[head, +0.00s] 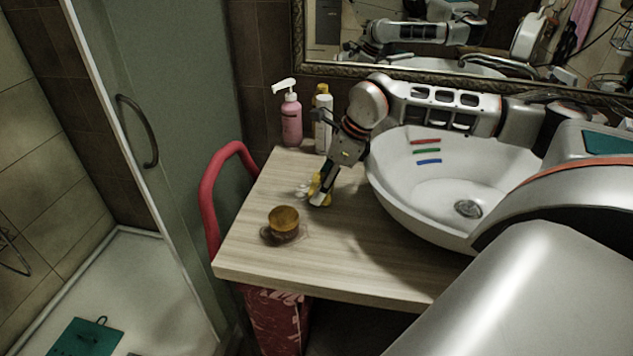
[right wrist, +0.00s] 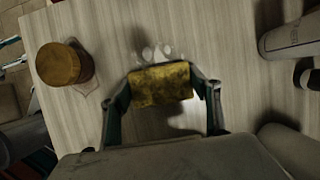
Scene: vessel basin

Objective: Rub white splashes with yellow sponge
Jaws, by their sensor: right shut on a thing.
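A yellow sponge (right wrist: 160,84) is held between the fingers of my right gripper (right wrist: 163,95) in the right wrist view. In the head view the right gripper (head: 320,196) points down at the wooden counter, with the sponge (head: 315,186) partly hidden behind its fingers. White splashes (right wrist: 158,52) lie on the counter just beyond the sponge's edge. They also show in the head view (head: 301,191), just left of the sponge. I cannot tell whether the sponge touches the counter. My left gripper is not in view.
A jar with an amber top (head: 284,220) stands on the wooden counter (head: 345,265), near the splashes. A pink pump bottle (head: 291,118) and a white bottle (head: 323,125) stand at the back. The white basin (head: 440,215) with coloured stripes is at the right.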

